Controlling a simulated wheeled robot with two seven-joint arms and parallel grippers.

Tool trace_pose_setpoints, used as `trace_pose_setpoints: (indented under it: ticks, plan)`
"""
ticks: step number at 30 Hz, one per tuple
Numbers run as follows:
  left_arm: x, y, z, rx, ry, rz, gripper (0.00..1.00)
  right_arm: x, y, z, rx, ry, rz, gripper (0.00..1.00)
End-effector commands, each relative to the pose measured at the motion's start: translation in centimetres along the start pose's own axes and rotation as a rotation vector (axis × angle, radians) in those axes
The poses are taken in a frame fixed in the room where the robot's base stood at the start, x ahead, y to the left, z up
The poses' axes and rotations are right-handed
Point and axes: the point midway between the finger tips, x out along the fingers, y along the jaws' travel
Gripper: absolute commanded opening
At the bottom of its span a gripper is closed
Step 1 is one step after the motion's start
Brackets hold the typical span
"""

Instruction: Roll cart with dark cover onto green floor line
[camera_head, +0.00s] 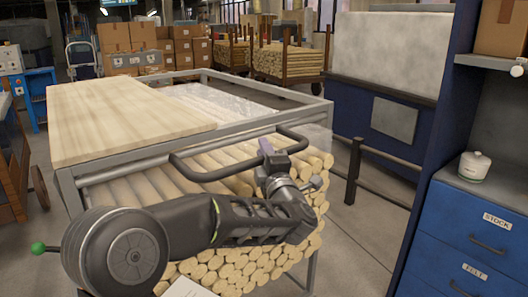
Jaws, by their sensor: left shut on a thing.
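A grey metal-framed cart (300,112) stands right in front of me, loaded with pale turned wood rods (240,262). A light wooden board (125,115) covers its left part; I see no dark cover on it. A dark bar handle (205,174) loops out from its near side. My left gripper (268,152) is shut on the right part of this handle, its arm reaching across in front of the rods. No green floor line shows. My right gripper is not in view.
A blue drawer cabinet (480,225) and a dark post-and-rail barrier (355,170) stand close on the right. A brown wooden cart (15,185) is at the left edge. Stacked cartons (125,50) and loaded rod carts (290,60) stand behind. Bare floor shows between cart and cabinet.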

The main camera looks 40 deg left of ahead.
Motion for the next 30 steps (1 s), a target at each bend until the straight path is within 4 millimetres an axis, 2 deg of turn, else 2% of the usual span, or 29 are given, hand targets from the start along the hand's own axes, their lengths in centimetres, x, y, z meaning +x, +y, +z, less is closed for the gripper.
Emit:
trace_pose_setpoints:
  ticks: [3, 30]
  plan:
    - [-0.01, -0.04, 0.0, 0.0, 0.0, -0.001, 0.0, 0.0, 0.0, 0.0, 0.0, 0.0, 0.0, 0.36]
    - [-0.03, -0.1, 0.02, 0.0, 0.0, -0.002, 0.0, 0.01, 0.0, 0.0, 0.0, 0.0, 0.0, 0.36]
